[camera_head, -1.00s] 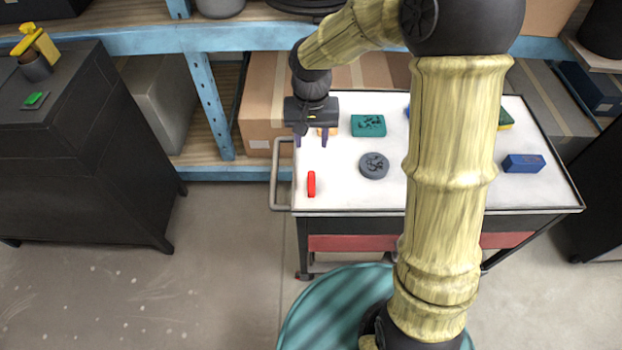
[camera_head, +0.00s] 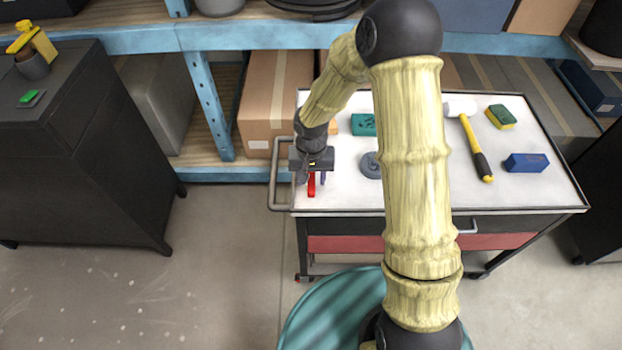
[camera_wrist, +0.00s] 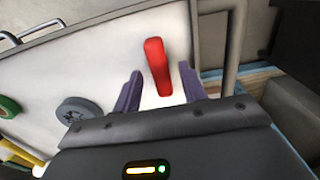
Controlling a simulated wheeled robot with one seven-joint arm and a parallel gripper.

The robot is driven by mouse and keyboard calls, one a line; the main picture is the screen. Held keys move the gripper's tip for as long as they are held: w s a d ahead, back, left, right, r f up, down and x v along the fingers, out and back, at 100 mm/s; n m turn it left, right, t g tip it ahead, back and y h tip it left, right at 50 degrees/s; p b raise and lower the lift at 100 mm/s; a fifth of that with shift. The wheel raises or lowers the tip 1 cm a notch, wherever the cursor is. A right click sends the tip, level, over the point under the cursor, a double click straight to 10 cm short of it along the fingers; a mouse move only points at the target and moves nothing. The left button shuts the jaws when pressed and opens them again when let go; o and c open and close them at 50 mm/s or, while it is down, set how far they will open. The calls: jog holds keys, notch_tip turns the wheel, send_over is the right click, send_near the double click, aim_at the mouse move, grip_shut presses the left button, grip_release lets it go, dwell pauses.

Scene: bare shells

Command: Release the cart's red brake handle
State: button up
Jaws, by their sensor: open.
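The red brake handle (camera_head: 311,185) stands at the left end of the cart's white top (camera_head: 345,193), near its front left corner. In the wrist view the red handle (camera_wrist: 158,66) lies between and beyond the two purple fingertips. My gripper (camera_wrist: 157,86) is open, with one finger on each side of the handle and a gap to both. In the head view my gripper (camera_head: 312,180) is above the handle and hides its upper part. I cannot tell how deep the fingers reach around it.
On the cart are a grey disc (camera_head: 370,165), a green block (camera_head: 363,125), a hammer (camera_head: 473,140), a yellow-green sponge (camera_head: 501,117) and a blue block (camera_head: 525,163). A grey push rail (camera_head: 272,175) runs along the cart's left end. A dark cabinet (camera_head: 80,150) stands left.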

jog(key=shift+f, duration=0.45)
grip_shut()
